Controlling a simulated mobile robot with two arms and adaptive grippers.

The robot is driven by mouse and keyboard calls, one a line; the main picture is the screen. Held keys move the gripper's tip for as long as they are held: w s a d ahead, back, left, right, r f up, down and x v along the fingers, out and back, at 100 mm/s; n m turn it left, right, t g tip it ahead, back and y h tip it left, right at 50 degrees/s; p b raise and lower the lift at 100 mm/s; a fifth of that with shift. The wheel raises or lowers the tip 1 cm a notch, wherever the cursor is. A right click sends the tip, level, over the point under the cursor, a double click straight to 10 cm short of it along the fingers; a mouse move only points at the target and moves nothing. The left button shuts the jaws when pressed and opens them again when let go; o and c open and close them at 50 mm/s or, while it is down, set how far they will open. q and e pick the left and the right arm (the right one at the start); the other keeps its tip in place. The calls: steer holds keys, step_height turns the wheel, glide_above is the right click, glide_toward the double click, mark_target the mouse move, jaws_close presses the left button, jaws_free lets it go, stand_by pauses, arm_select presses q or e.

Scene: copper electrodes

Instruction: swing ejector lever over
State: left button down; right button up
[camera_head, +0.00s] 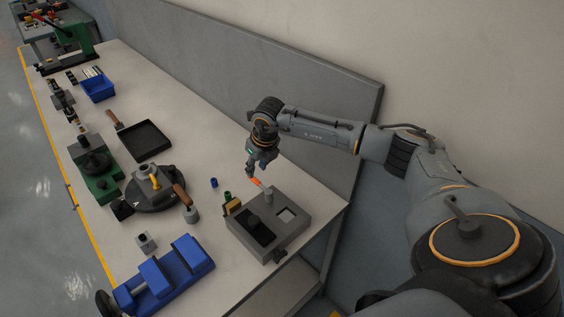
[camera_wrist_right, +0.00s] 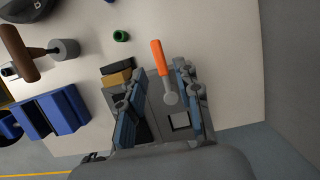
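The ejector lever (camera_head: 256,183) has an orange handle and a grey round hub. It sits on a grey fixture block (camera_head: 296,237), which has a dark recess and a pale square opening on top. In the wrist view, the orange lever (camera_wrist_right: 160,58) points away from my wrist, with its hub (camera_wrist_right: 170,98) near the square opening. My right gripper (camera_head: 251,170) is pointed down just above the handle. In the wrist view, its two blue-padded fingers (camera_wrist_right: 161,82) are spread on either side of the lever, with gaps visible. Contact cannot be told. My left gripper is out of view.
A blue vise (camera_head: 170,276) stands at the bench's near edge. A small blue cylinder (camera_head: 214,182) and green ring (camera_head: 227,195) lie left of the block. A black tray (camera_head: 145,140), green press (camera_head: 95,160) and blue bin (camera_head: 97,87) are farther off. A grey panel (camera_head: 230,75) borders the back.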

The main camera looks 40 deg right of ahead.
mark_target(254, 178)
steer(key=b+x, duration=0.3)
steer(key=x, duration=0.2)
steer(key=shift+f, duration=0.35)
steer(key=shift+r, duration=0.3)
steer(key=shift+w+a+f+b, duration=0.1)
steer(key=shift+f+b, duration=0.25)
steer(key=shift+b, duration=0.05)
jaws_close()
